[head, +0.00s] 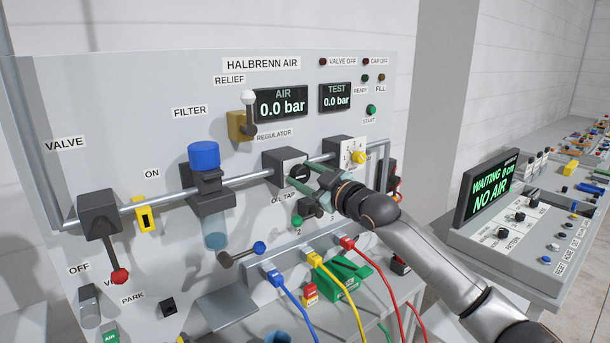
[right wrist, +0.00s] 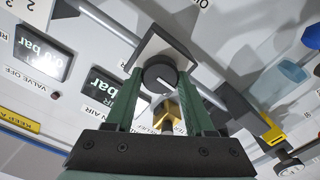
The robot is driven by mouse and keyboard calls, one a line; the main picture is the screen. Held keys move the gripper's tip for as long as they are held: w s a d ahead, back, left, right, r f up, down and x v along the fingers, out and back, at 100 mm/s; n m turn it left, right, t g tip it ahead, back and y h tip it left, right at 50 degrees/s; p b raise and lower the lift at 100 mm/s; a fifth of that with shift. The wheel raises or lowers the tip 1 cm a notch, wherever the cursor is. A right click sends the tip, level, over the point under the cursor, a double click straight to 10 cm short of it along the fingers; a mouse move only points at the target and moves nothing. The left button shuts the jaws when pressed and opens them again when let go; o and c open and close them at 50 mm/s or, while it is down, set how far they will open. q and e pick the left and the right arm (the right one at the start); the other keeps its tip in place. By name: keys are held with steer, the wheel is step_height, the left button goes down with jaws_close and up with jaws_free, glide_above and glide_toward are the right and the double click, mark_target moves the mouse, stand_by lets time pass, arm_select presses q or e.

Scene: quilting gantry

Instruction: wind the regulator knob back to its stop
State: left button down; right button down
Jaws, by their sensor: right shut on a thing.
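The knob's scale and stop cannot be made out. The AIR display (head: 281,104) reads 0.0 bar. My left gripper is not in view.
A red-tipped valve lever (head: 119,276) hangs down at left. The blue-capped filter (head: 205,158) stands left of the regulator, and the white-tipped relief lever (head: 248,98) sits above. A yellow knob (head: 358,157) is close at right. Coloured hoses (head: 345,292) hang below. The console screen (head: 487,188) reads NO AIR.

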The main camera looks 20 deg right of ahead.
steer(key=n, duration=0.5)
steer(key=shift+n, duration=0.3)
steer(key=shift+f+n, duration=0.1)
steer(key=shift+n, duration=1.8)
steer(key=shift+c, duration=1.3)
jaws_free()
steer(key=shift+s, duration=0.1)
steer(key=b+v, duration=0.3)
steer(key=v, duration=0.9)
steer(key=shift+s, duration=0.15)
